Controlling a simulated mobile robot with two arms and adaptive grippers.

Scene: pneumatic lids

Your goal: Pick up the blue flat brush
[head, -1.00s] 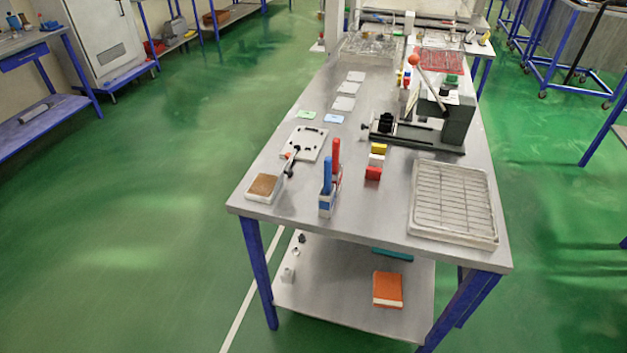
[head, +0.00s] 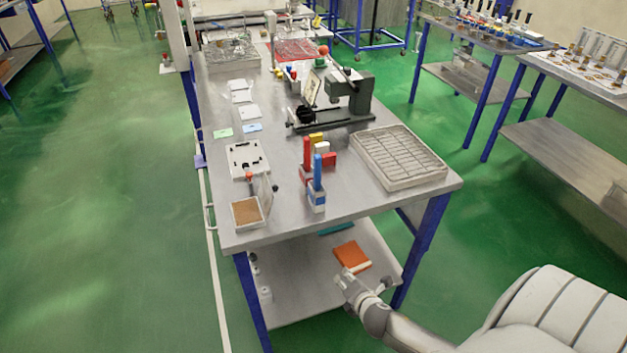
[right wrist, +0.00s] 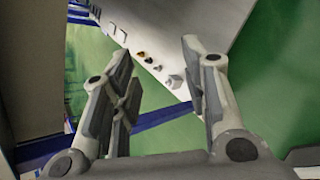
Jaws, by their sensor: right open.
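The blue flat brush (head: 317,172) stands upright, handle up, in a small white-and-blue holder (head: 316,202) near the front of the table. A red brush (head: 306,152) stands upright just behind it. My right gripper (head: 345,277) is below the tabletop level in the picture, in front of the orange book on the lower shelf, well apart from the brush. In the right wrist view its fingers (right wrist: 165,90) are spread with nothing between them. My left gripper is not in view.
The metal table (head: 290,222) also bears a white tray with a brown pad (head: 247,211), a wire-rack tray (head: 399,157), coloured blocks (head: 322,148) and a dark press (head: 345,95). An orange book (head: 352,256) lies on the lower shelf (head: 300,295). Green floor is clear at left.

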